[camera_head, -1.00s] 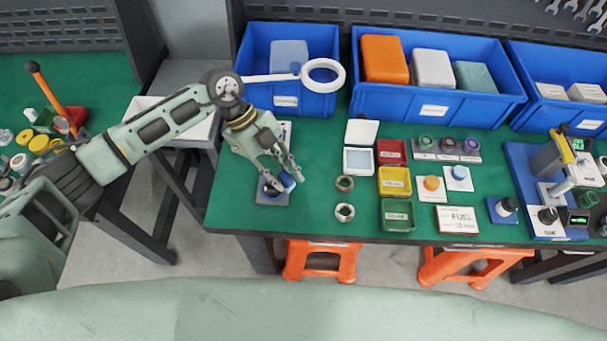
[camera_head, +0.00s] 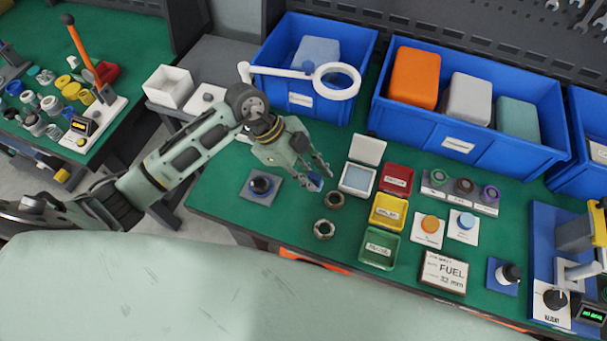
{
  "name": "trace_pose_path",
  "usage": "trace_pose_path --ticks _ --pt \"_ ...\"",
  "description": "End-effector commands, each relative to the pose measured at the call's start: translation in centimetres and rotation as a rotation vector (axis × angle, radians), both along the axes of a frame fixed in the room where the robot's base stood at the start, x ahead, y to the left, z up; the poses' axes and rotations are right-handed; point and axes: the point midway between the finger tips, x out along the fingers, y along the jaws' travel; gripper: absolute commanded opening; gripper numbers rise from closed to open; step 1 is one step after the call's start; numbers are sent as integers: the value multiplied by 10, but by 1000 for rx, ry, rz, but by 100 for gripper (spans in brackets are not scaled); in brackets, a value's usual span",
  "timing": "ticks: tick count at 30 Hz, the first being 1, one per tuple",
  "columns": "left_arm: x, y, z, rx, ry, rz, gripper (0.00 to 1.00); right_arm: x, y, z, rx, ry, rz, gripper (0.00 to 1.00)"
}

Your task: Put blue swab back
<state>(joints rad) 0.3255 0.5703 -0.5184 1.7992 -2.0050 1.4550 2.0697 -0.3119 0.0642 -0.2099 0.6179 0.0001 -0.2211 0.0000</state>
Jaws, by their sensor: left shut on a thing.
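My left gripper (camera_head: 317,178) is shut on a small blue piece (camera_head: 314,182), which I take for the blue swab. It shows between the fingertips and is partly hidden by them. A white card with a light blue round piece (camera_head: 464,222) lies farther right, beside a white card with an orange one (camera_head: 430,224). My right gripper is not in view.
A magnifier (camera_head: 337,80) and blue bins (camera_head: 460,147) stand behind. A FUEL box (camera_head: 444,272) lies near the front edge.

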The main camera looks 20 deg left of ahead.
Motion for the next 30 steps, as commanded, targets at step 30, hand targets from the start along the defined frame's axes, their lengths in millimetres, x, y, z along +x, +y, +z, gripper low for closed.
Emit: trace_pose_path --ticks 30 --pt "21 30 -66 -3 -1 -3 23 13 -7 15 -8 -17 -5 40"
